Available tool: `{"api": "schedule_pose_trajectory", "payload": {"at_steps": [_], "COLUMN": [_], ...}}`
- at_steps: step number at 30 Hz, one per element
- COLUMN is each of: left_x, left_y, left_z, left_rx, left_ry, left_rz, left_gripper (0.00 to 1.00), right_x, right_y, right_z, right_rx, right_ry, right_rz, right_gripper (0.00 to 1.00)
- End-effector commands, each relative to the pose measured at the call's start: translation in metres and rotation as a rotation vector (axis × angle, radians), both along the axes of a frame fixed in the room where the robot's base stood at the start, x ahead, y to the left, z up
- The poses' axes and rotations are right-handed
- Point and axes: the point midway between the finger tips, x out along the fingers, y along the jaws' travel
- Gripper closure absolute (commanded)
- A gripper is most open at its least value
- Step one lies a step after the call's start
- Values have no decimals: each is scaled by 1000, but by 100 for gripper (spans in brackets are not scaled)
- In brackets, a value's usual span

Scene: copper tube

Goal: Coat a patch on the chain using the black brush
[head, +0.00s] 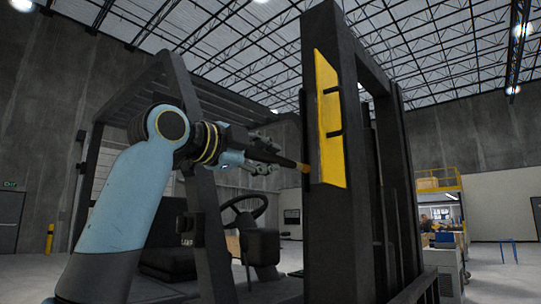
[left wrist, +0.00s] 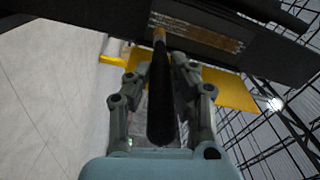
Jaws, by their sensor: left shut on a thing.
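My left gripper (head: 268,152) is shut on the black brush (head: 288,161), which points right toward the forklift's mast. The brush's orange-brown tip (head: 304,168) is at the mast's left edge. In the left wrist view, the brush (left wrist: 160,95) lies between the fingers of my left gripper (left wrist: 163,75). Its tip there overlaps the lower left part of a rusty brown strip (left wrist: 205,38) on the dark mast. That strip may be the chain; I cannot tell whether the tip touches it. No chain is clear in the head view. My right gripper is out of view.
The black forklift mast (head: 345,230) stands upright close in front, with a yellow plate (head: 328,120) on it. The cab's steering wheel (head: 243,212) and frame posts are behind my left arm. A yellow platform (head: 438,180) and bench are far right. Open floor lies beyond.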

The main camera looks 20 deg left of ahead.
Motion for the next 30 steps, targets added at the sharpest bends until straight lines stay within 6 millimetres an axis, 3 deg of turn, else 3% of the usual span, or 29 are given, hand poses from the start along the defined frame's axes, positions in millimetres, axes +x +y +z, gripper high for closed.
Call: {"api": "schedule_pose_trajectory", "payload": {"at_steps": [15,30], "left_x": [49,53], "left_y": [-18,-19], "left_z": [1,0], "left_rx": [-3,-2], "left_ry": [-5,-6], "left_rz": [0,0], "left_gripper": [100,100], "right_x": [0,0], "right_y": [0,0], "right_z": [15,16], "right_rx": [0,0], "right_ry": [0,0], "right_rz": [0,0], "right_gripper": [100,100]}}
